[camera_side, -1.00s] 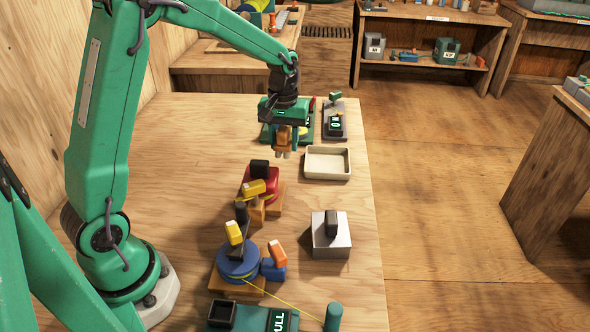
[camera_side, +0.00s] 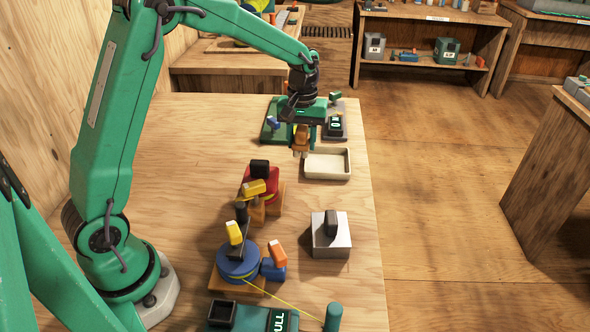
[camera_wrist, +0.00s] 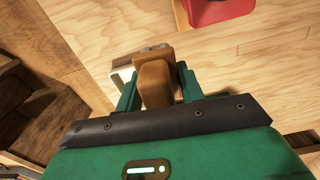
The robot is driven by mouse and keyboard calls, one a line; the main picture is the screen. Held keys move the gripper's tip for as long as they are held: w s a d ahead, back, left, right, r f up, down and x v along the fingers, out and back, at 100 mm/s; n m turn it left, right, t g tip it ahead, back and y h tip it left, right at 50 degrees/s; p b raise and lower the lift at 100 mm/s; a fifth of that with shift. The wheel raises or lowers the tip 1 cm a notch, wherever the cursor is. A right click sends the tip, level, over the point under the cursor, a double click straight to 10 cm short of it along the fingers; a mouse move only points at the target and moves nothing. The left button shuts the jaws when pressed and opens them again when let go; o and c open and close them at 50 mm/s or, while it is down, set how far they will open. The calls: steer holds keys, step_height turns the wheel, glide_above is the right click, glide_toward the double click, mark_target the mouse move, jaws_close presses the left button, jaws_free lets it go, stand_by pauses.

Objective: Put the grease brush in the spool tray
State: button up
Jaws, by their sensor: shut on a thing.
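My gripper (camera_side: 302,133) is shut on the grease brush (camera_side: 300,146), a brown, blocky piece that hangs below the fingers. In the wrist view the brush (camera_wrist: 155,82) sits between the two green fingers of my gripper (camera_wrist: 158,74). The spool tray (camera_side: 329,178), shallow, cream and apparently empty, lies by the right edge of the table. The brush is at the tray's left side in the side view; its exact height above the table is hard to tell. In the wrist view a pale part of the tray (camera_wrist: 121,75) shows beside the brush, mostly hidden.
A red reel (camera_side: 266,184) on a wooden block and a blue reel (camera_side: 237,262) stand nearer. A grey metal block (camera_side: 331,238) with a dark handle stands to the right. Green and dark stands (camera_side: 337,126) are behind the tray. Bare table lies left of the reels.

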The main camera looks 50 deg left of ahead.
steer(key=w+d, duration=0.6)
steer(key=d, duration=0.3)
glide_above(327, 164)
steer(key=shift+n, duration=0.4)
step_height(327, 164, down, 7)
steer(key=shift+r, duration=0.2)
steer(key=shift+f, duration=0.1)
steer(key=shift+f, duration=1.9)
steer(key=shift+f, duration=0.1)
steer(key=o, duration=1)
